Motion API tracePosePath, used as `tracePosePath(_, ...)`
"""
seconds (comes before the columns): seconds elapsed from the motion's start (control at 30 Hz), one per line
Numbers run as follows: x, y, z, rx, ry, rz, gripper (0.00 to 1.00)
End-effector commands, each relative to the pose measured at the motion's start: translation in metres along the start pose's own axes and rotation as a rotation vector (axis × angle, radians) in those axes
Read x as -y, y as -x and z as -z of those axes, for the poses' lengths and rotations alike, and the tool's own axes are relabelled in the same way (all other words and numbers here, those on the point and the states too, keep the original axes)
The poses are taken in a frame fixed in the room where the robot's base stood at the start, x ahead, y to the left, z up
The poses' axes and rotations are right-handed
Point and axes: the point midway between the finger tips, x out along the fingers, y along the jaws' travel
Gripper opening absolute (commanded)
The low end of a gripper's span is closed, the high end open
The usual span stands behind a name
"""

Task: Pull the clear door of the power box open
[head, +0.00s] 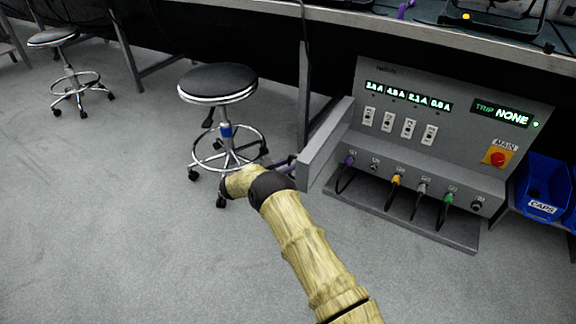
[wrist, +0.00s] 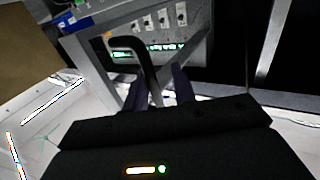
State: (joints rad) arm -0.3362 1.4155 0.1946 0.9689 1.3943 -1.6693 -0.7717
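The power box (head: 458,100) is a grey console at the right of the head view, with lit readouts and a row of switches. Its door (head: 325,150) shows as a grey frame standing out from the box's left side, swung away from the front. The clear pane is hard to make out. My gripper (head: 284,162) is at the door's outer edge, mostly hidden behind my wrist. In the wrist view, a black bent handle (wrist: 133,45) runs down between the two dark fingers of my gripper (wrist: 163,88). Whether both fingers press on it is unclear.
A black stool (head: 217,84) stands close behind my wrist. Another stool (head: 60,65) is farther left. Blue bins (head: 541,190) sit right of the box. Coloured cables hang from the box's lower front. The grey floor at left is clear.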

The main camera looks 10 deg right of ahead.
Motion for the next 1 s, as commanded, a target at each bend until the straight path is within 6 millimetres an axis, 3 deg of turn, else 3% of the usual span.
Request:
tracePosePath(0.27,0.001,0.007,0.001,0.001,0.0,0.002,0.26)
tracePosePath(1.0,0.001,0.143,0.0,0.001,-0.001,0.003,0.26)
